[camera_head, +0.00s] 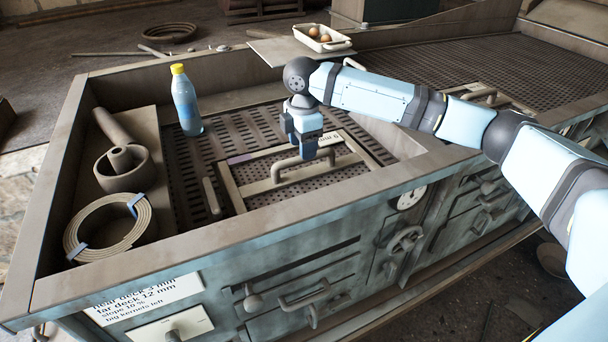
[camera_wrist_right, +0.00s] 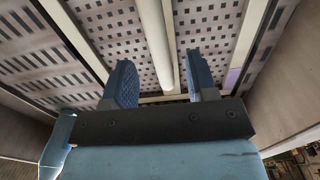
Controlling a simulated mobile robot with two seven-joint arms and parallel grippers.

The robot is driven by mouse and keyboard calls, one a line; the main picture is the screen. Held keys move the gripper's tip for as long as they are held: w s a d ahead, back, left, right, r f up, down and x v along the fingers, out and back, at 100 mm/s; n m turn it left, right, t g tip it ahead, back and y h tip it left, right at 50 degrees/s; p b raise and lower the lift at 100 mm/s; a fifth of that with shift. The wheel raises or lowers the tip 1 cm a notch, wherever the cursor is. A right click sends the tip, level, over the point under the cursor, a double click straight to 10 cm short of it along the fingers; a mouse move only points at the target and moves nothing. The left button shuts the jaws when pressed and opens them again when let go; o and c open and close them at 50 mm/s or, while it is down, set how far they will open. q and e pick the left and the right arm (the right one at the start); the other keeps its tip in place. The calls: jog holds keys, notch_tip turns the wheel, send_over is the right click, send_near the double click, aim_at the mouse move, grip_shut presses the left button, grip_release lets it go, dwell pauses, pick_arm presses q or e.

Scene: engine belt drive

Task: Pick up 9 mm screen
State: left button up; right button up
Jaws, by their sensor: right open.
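The 9 mm screen (camera_head: 250,187) is a perforated plate in a pale frame, lying flat in the near deck, with a raised bar handle (camera_head: 290,182). A partly covered label ending in "mm" (camera_head: 343,137) is on its far frame bar. My right gripper (camera_head: 309,152) points down at the handle from above. In the right wrist view its two blue fingers (camera_wrist_right: 162,83) are apart, and the pale handle bar (camera_wrist_right: 153,35) runs between them in the picture. I cannot tell how far the fingertips reach down beside the bar. My left gripper is out of view.
A blue bottle with a yellow cap (camera_head: 186,103) stands on the left of the deck. A coiled belt (camera_head: 108,228) and a grey cylinder part (camera_head: 123,168) lie at the left. The raised deck rim (camera_head: 240,235) runs along the front. A white tray (camera_head: 322,39) stands behind.

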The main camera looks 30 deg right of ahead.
aim_at(304, 167)
jog(key=f, duration=0.4)
jog(key=shift+d+f, duration=0.2)
jog(key=shift+f, duration=0.1)
jog(key=shift+c, duration=0.2)
grip_shut()
jog(key=shift+r, duration=0.15)
dwell(0.8)
